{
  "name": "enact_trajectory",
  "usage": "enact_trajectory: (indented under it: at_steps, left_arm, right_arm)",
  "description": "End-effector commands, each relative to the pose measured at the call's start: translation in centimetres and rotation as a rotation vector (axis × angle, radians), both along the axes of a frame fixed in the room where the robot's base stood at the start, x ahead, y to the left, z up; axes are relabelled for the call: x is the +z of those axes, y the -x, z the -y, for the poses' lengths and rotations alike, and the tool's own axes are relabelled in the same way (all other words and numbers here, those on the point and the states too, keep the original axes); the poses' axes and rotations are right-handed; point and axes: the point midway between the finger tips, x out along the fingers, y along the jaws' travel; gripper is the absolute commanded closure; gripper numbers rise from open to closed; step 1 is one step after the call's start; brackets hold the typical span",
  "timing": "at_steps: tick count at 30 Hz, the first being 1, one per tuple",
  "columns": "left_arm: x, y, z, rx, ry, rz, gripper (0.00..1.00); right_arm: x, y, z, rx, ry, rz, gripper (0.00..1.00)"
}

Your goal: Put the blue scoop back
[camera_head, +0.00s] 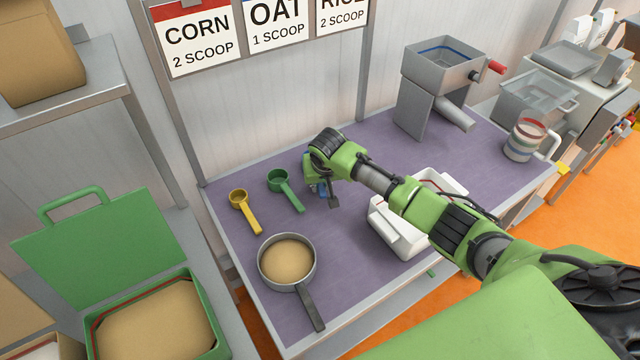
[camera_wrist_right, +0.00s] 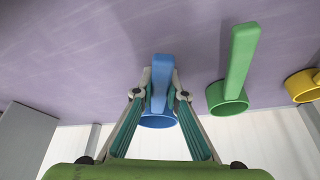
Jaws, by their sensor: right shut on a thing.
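The blue scoop (camera_wrist_right: 161,72) is between the fingers of my right gripper (camera_wrist_right: 160,90) in the wrist view, its handle pointing up in the picture and its cup (camera_wrist_right: 158,121) nearer the palm. My right gripper (camera_head: 322,192) is shut on it low over the purple table, right of the green scoop. Only a small blue part (camera_head: 323,189) shows in the head view; the arm hides the rest. I cannot tell whether the scoop touches the table. The green scoop (camera_head: 285,189) and yellow scoop (camera_head: 244,211) lie to its left. My left gripper is not in view.
A pan of grain (camera_head: 287,260) sits at the table's front left. A white container (camera_head: 393,234) stands beneath my right arm. A grey mill (camera_head: 430,95) and a striped jug (camera_head: 526,142) stand farther right. An open green bin (camera_head: 150,318) is at lower left.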

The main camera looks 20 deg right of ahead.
Motion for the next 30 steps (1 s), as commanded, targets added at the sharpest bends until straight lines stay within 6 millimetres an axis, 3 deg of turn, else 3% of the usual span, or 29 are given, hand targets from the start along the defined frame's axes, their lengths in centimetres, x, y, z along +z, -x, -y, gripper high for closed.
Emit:
enact_trajectory:
  at_steps: [7,9,10,23,30]
  left_arm:
    - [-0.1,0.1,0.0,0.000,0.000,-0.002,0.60]
    - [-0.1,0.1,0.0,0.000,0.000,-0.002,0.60]
    - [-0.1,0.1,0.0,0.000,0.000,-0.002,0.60]
    - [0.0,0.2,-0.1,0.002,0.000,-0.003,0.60]
    - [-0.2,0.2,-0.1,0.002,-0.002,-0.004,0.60]
  right_arm:
    - [-0.3,0.0,0.0,0.000,-0.001,0.000,1.00]
    - [-0.2,0.0,0.0,0.000,0.000,0.000,0.75]
    - [-0.2,0.0,0.0,0.000,0.000,0.000,0.71]
    - [0.4,0.0,0.0,0.000,0.000,0.002,0.71]
    - [3.6,1.3,-0.4,0.003,-0.001,0.005,0.71]
